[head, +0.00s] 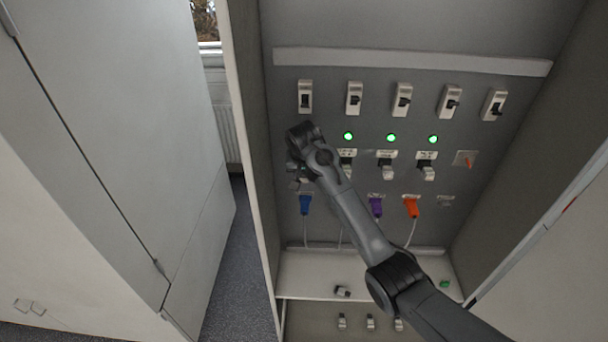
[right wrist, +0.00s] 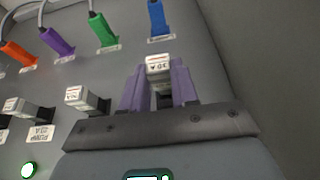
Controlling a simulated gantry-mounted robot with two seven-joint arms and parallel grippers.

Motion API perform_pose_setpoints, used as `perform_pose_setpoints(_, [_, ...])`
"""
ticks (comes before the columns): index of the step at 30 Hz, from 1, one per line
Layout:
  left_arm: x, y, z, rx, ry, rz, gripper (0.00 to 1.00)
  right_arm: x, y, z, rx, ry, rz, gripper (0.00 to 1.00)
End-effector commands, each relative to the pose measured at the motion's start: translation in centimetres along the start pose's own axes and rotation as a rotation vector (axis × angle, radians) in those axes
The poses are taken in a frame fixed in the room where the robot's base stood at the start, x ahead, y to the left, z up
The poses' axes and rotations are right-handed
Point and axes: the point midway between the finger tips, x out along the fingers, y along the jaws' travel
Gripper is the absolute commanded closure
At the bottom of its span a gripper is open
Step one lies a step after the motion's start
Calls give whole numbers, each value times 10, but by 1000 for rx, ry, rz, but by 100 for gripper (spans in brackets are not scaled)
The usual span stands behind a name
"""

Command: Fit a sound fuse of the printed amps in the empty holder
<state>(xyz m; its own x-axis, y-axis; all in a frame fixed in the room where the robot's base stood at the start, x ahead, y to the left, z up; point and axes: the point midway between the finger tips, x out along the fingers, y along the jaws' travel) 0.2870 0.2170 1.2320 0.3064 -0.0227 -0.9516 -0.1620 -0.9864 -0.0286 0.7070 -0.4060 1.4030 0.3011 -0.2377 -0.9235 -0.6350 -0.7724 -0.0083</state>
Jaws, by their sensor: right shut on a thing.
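My right gripper (right wrist: 158,88) is shut on a fuse (right wrist: 159,64), its purple fingers on either side. The fuse's white label is upside down and seems to read 30 A; I cannot be sure. In the head view the right gripper (head: 298,172) is at the panel's left end, above the blue plug, and hides the holder there. I cannot tell whether the fuse is seated. Fitted fuses (head: 347,170), (head: 386,172) and (head: 428,173) stand in the row to the right, under green lamps. My left gripper is not in view.
Breakers (head: 403,100) line the panel above. Blue (head: 305,205), purple (head: 376,207) and orange (head: 411,207) plugs hang below. A loose fuse (head: 343,290) lies on the shelf (head: 310,275). Several fuses (head: 342,322) stand lower down. The cabinet's left wall (head: 248,120) is close to my gripper.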

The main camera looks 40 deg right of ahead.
Motion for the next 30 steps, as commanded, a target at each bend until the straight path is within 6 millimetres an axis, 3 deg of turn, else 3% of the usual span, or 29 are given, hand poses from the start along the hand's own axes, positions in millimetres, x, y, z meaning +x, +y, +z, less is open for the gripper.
perform_pose_setpoints(30, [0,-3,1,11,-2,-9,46,4,0,-11,1,0,0,98])
